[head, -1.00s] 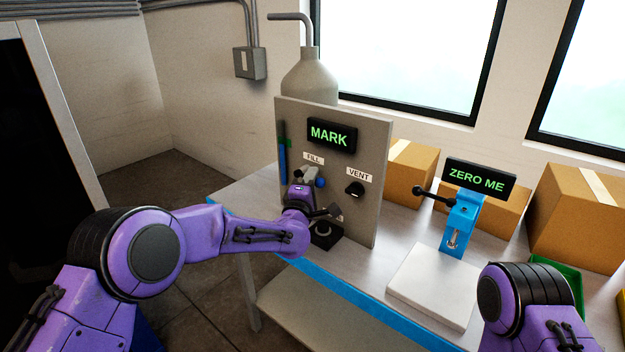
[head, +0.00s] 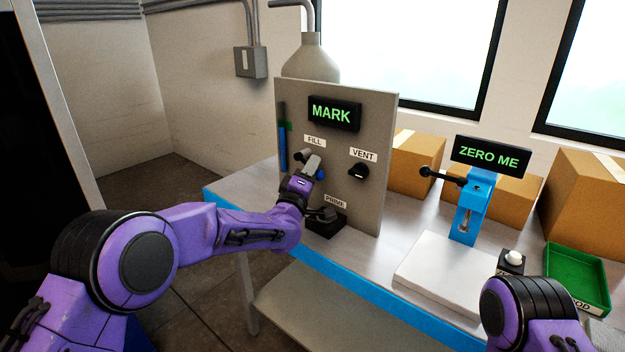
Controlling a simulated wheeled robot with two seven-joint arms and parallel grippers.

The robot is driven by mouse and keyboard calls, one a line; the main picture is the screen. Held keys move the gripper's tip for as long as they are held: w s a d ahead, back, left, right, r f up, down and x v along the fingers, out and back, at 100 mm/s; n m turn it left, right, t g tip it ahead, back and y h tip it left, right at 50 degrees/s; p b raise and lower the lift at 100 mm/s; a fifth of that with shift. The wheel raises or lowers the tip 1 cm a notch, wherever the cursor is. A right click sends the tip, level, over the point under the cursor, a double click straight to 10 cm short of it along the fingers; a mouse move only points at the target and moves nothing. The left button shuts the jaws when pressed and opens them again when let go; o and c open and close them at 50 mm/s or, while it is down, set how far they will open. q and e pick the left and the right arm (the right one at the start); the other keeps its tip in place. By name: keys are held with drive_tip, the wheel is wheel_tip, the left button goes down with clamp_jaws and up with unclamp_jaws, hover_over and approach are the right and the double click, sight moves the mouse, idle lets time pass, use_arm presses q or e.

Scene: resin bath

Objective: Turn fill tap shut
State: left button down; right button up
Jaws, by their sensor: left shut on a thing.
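The fill tap (head: 320,173) is on the upright grey panel (head: 375,125), under the FILL label (head: 314,141). Only a bit of its blue part shows; the rest is hidden behind my gripper. My left gripper (head: 308,163) is at the tap and shut on it. Of my right arm only a purple and black part shows at the lower right; its gripper is out of view. A screen (head: 334,113) on the panel reads MARK.
A black VENT knob (head: 357,171) sits right of the tap, and a PRIME label (head: 334,201) below. A blue stand (head: 470,212) with a black lever and a ZERO ME screen (head: 492,155) stands right. A green tray (head: 578,272) and cardboard boxes (head: 416,162) are on the bench.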

use_arm(q)
drive_tip(key=shift+w+f+m+h+b, duration=0.1)
drive_tip(key=shift+f+m+h+b, duration=0.25)
drive_tip(key=shift+m+b, duration=0.35)
drive_tip(key=shift+f+m+h+b, duration=0.25)
drive_tip(key=shift+m+h+b, duration=0.25)
drive_tip(key=shift+m, duration=0.3)
drive_tip(key=c, duration=1.2)
unclamp_jaws()
drive_tip(key=shift+o, duration=0.2)
drive_tip(key=shift+a+r, duration=0.1)
drive_tip(key=b+v, duration=0.2)
drive_tip(key=v, duration=0.8)
drive_tip(key=shift+s, duration=0.25)
drive_tip(key=shift+a, duration=0.1)
